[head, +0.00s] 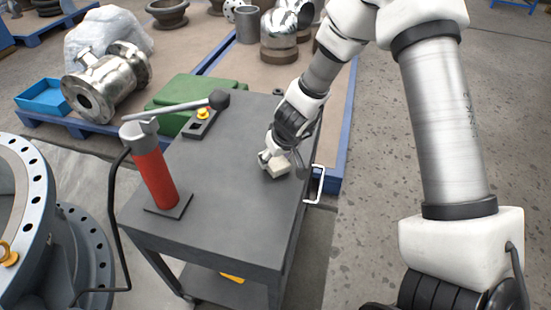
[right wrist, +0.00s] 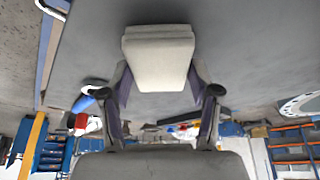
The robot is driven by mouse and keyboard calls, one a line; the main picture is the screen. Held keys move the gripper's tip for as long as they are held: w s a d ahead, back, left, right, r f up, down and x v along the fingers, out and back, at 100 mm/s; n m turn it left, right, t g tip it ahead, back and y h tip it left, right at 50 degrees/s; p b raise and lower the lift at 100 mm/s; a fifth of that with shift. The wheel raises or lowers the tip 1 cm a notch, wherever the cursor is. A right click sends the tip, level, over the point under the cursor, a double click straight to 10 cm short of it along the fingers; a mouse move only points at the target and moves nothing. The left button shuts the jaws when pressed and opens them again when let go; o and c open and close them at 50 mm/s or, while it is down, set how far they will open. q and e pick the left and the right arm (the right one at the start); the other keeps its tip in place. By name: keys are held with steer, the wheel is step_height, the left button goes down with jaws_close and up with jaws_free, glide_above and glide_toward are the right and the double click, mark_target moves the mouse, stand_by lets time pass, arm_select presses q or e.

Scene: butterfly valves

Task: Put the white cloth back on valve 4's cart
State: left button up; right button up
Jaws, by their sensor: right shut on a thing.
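The white cloth (head: 279,171) is a small folded block at the right part of a dark grey cart's top (head: 225,185). My right gripper (head: 272,160) is shut on it from above. In the right wrist view, the cloth (right wrist: 158,60) sits between the two fingertips. I cannot tell whether its underside touches the cart top. No number shows on the cart, so I cannot read which valve it belongs to. A grey flanged valve body (head: 30,215) stands left of the cart, partly cut off. My left gripper is not in view.
A red hand pump (head: 153,178) with a long lever (head: 180,108) stands on the cart's left side. A black holder with a yellow part (head: 202,117) lies at the back. A white handle (head: 317,185) sticks out at the right edge. The cart's middle and front are clear.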

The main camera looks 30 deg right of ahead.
steer(key=shift+f, duration=0.25)
steer(key=o, duration=1.1)
steer(key=shift+r, duration=0.1)
steer(key=shift+r, duration=0.1)
steer(key=p+v, duration=0.8)
steer(key=v, duration=0.4)
steer(key=shift+r, duration=0.1)
